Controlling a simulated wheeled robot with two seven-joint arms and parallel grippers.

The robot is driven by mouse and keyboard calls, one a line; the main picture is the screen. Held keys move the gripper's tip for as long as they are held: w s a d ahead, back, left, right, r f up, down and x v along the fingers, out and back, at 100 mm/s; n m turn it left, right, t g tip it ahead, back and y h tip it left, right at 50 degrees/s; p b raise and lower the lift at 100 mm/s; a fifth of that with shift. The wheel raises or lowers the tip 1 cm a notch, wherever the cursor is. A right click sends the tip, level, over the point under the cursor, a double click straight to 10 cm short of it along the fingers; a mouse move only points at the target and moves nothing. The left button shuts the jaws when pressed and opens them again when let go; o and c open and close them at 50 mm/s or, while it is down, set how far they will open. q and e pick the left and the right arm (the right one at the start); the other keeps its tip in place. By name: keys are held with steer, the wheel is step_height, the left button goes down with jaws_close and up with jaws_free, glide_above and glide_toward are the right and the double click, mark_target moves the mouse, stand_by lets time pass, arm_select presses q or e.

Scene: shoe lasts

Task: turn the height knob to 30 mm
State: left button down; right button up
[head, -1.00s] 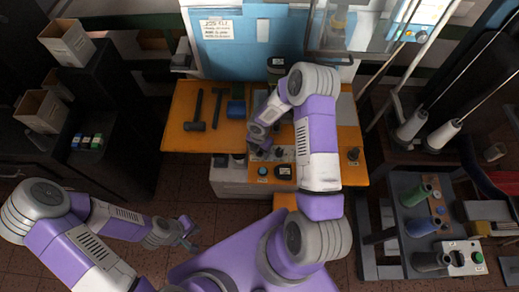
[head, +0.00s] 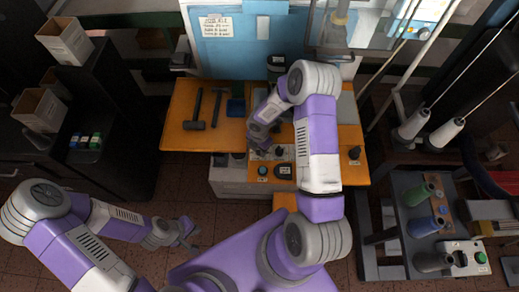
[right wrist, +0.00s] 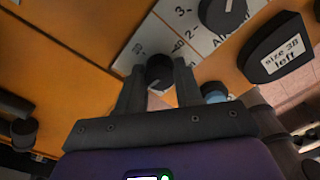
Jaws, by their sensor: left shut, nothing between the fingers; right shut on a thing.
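In the right wrist view, my right gripper (right wrist: 158,92) is shut on a dark round knob (right wrist: 158,70), with one finger on each side. A short pale mark shows on the knob's face. It sits on a pale panel (right wrist: 150,38) with printed marks; a few digits show, but the knob's name and exact setting cannot be read. In the head view, the right gripper (head: 261,146) is over the front of the orange bench, with the arm hiding part of it. My left gripper (head: 188,238) is shut and empty, low over the floor at left.
A second dark knob (right wrist: 222,14) stands beside the held one. A dark block (right wrist: 278,48) bears a label with "left". A rack with thread spools (head: 410,238) stands at right.

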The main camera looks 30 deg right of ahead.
steer(key=m+b, duration=0.3)
steer(key=m, duration=0.1)
steer(key=shift+f, duration=0.15)
steer(key=m+b, duration=0.2)
steer(key=m, duration=0.2)
steer(key=shift+b, duration=0.4)
steer(key=m+b, duration=0.2)
steer(key=m, duration=0.2)
steer(key=shift+m+b, duration=1)
steer(key=shift+m, duration=0.8)
steer(key=shift+r+m, duration=0.2)
steer(key=shift+m, duration=0.1)
steer(key=o, duration=1)
steer(key=shift+o, duration=0.2)
